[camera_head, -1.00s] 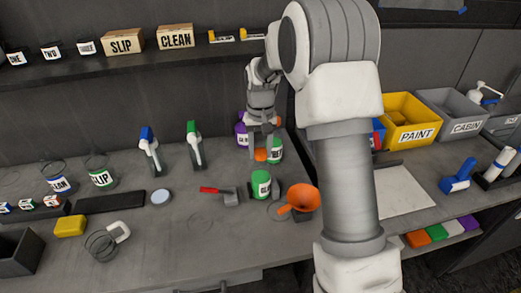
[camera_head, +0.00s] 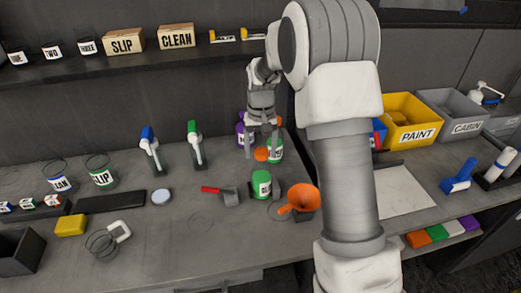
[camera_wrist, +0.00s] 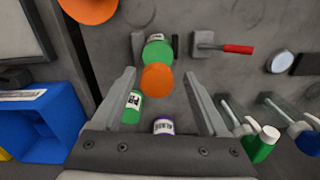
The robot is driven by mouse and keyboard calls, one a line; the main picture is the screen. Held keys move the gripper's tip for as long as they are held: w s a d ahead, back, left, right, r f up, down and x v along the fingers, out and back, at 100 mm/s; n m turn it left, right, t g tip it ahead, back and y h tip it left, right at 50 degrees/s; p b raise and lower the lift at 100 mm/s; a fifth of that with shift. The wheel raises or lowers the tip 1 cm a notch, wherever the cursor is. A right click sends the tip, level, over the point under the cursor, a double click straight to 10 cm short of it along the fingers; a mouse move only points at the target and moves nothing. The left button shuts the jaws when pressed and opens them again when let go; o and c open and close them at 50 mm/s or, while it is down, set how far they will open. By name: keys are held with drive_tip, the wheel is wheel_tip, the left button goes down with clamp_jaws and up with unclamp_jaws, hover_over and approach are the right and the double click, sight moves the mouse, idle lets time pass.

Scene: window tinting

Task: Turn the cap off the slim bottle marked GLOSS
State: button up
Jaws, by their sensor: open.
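My gripper (camera_head: 261,153) is open above the back part of the bench, pointing down. An orange round top (camera_wrist: 158,78) shows between the two fingertips in the wrist view, with a gap on each side. It also shows in the head view (camera_head: 262,154); its body and any label are hidden, so I cannot tell whether it is the GLOSS cap. A purple bottle (camera_wrist: 163,127) with a white label stands close by, its word hard to read. A green bottle (camera_wrist: 133,107) stands beside it, partly behind my finger in the head view (camera_head: 276,152).
Another green bottle (camera_head: 262,184) stands nearer the front, between a red-handled scraper (camera_head: 222,194) and an orange funnel (camera_head: 299,199). Green and blue spray bottles (camera_head: 194,145) stand to the left. A shelf edge (camera_head: 150,67) runs behind.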

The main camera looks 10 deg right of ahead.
drive_tip(key=m, duration=0.6)
drive_tip(key=shift+m+p, duration=0.3)
drive_tip(key=m, duration=0.3)
drive_tip(key=shift+r+m+p, duration=0.1)
drive_tip(key=shift+m+p, duration=0.2)
drive_tip(key=shift+p, duration=0.1)
drive_tip(key=shift+m, duration=1.2)
clamp_jaws()
